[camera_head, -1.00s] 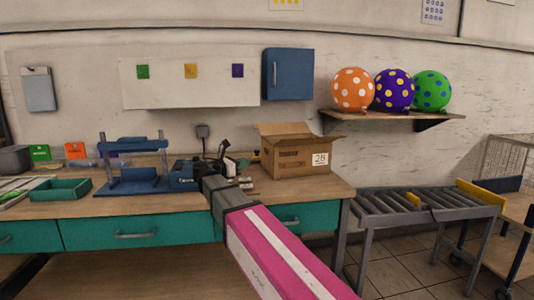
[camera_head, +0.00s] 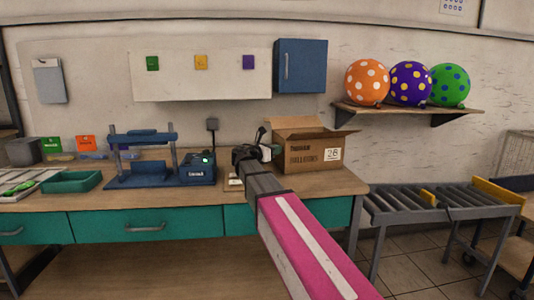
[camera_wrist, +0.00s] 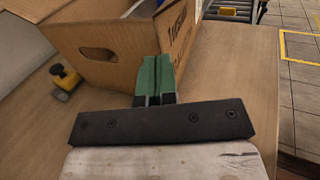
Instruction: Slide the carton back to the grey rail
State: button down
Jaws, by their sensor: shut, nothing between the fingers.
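The carton (camera_head: 312,155) is an open brown cardboard box with raised flaps, printed lettering and a white label. It stands upright on the right part of the wooden bench (camera_head: 225,190). My gripper (camera_head: 270,151) is at its left side in the head view. In the wrist view the green fingers (camera_wrist: 157,64) are shut together with nothing between them. Their tips are right at the carton (camera_wrist: 125,30), by the wall with the hand hole; I cannot tell whether they touch it. I cannot clearly make out a grey rail on the bench.
A blue press (camera_head: 140,155) and a blue device (camera_head: 198,170) stand left of my gripper. A yellow-and-black object (camera_wrist: 66,78) lies left of the fingers. A roller conveyor (camera_head: 430,203) is right of the bench. A balloon shelf (camera_head: 410,110) hangs above right.

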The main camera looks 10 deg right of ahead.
aim_at(285, 148)
jog(key=shift+x, duration=1.1)
jog(key=shift+d, duration=0.1)
jog(key=shift+x, duration=0.8)
